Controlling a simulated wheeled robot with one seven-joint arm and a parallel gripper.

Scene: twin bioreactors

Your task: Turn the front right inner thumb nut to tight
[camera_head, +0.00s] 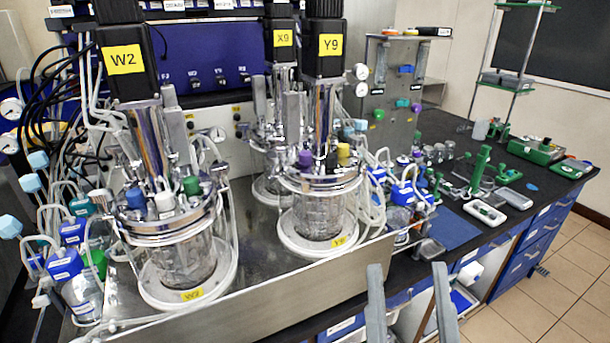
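The front right bioreactor vessel (318,212) is a glass jar with a metal head plate, under a black motor labelled Y9 (330,46). Its head plate (322,180) carries purple, black and yellow caps. The thumb nuts around the plate are too small to tell apart, so I cannot tell how the inner one is turned. The front left vessel (186,262), labelled W2, stands beside it. My gripper (408,267) points up from the bottom edge, right of the Y9 vessel. Its two grey fingers are wide apart with nothing between them.
A raised metal edge (270,303) runs along the front of the vessel tray. Tubes and blue-capped bottles (402,194) crowd the right of Y9. A third vessel, X9 (268,165), stands behind. A dark bench (540,185) with green tools extends right; tiled floor lies beyond.

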